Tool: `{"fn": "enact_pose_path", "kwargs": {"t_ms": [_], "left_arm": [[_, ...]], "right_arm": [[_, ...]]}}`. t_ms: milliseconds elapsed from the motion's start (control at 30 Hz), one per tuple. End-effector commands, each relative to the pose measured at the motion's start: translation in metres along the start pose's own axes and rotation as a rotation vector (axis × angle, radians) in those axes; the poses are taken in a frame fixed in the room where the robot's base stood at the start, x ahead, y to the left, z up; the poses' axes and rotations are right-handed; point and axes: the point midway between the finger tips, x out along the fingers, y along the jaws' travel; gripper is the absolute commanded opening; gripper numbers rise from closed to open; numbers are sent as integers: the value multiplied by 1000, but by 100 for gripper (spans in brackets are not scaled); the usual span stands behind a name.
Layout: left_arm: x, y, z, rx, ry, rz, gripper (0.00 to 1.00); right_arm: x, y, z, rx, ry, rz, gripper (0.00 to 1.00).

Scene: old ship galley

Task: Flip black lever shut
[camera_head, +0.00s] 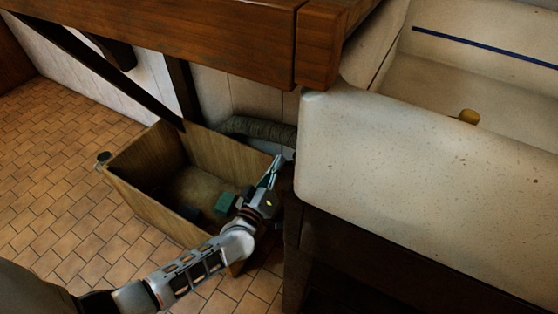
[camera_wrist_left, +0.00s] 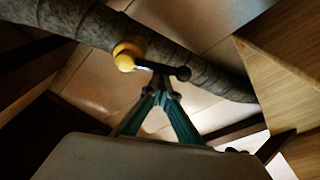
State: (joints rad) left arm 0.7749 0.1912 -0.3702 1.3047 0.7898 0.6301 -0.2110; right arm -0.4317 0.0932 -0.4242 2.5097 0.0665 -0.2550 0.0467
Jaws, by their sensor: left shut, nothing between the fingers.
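The black lever (camera_wrist_left: 183,73) shows in the left wrist view as a short dark handle beside a yellow valve body (camera_wrist_left: 124,57), in front of a wrapped grey pipe (camera_wrist_left: 200,68). In the head view I cannot make the lever out; the sink and my gripper cover that area. My left gripper (camera_head: 275,166) is shut and empty, reaching in beside the sink's near left corner. In the left wrist view its teal fingertips (camera_wrist_left: 161,80) are right at the lever. I cannot tell whether they touch it. My right gripper is not in view.
A wooden crate (camera_head: 150,205) with a green item (camera_head: 225,203) inside stands under my left forearm. The large pale sink (camera_head: 410,170) is close on the right. A thick wooden beam (camera_head: 200,35) crosses above. Tiled floor (camera_head: 50,180) is free at left.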

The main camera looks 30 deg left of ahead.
Motion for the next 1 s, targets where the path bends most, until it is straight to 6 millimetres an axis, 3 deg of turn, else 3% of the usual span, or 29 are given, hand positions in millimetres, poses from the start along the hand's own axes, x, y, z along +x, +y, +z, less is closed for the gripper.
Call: {"fn": "enact_pose_path", "kwargs": {"t_ms": [700, 1000], "left_arm": [[-4, -5, 33, -660, 0, -94, 0], [-6, 0, 42, -820, -1, -116, 0]], "right_arm": [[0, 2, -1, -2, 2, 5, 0], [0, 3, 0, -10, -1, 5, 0]]}}
